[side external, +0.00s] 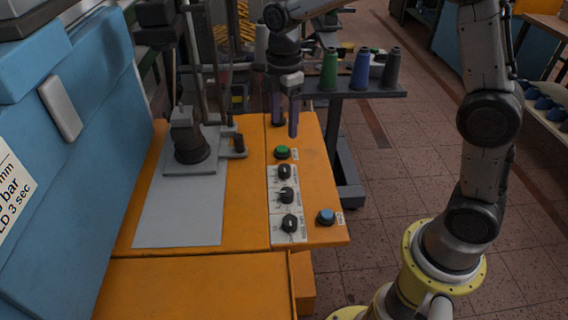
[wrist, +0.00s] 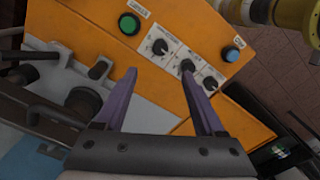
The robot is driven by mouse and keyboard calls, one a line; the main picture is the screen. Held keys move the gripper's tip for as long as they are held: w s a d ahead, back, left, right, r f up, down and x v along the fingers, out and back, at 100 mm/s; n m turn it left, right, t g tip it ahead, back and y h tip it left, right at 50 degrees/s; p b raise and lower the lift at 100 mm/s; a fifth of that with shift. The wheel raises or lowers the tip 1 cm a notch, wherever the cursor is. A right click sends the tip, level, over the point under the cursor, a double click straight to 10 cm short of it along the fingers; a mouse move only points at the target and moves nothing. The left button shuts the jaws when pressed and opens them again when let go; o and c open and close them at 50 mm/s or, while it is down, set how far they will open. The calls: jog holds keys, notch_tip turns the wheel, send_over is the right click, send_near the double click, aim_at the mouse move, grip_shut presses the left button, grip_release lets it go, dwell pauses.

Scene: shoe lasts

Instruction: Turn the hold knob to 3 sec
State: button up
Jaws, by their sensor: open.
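Three black knobs with white pointers stand in a row on white scale plates on the orange panel (side external: 319,180): the far knob (side external: 284,172), middle knob (side external: 286,195) and near knob (side external: 290,223). Their labels are too small to read, so I cannot tell which is the hold knob. In the wrist view they are the far knob (wrist: 160,47), middle knob (wrist: 187,66) and near knob (wrist: 210,83). My gripper (side external: 285,128) is open and empty, pointing down above the panel's far end, beyond the green button. In the wrist view my gripper (wrist: 158,73) shows two spread purple fingers.
A green button (side external: 282,152) is beyond the knobs; a blue button (side external: 325,216) is right of the near knob. A black clamp post (side external: 190,145) stands on a grey plate at left. A white sign (side external: 10,190) ends "LD 3 sec". Thread cones (side external: 360,69) stand behind.

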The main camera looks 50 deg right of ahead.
aim_at(284, 167)
notch_tip(284, 167, down, 14)
jog(key=shift+r, duration=0.1)
dwell(0.5)
grip_shut()
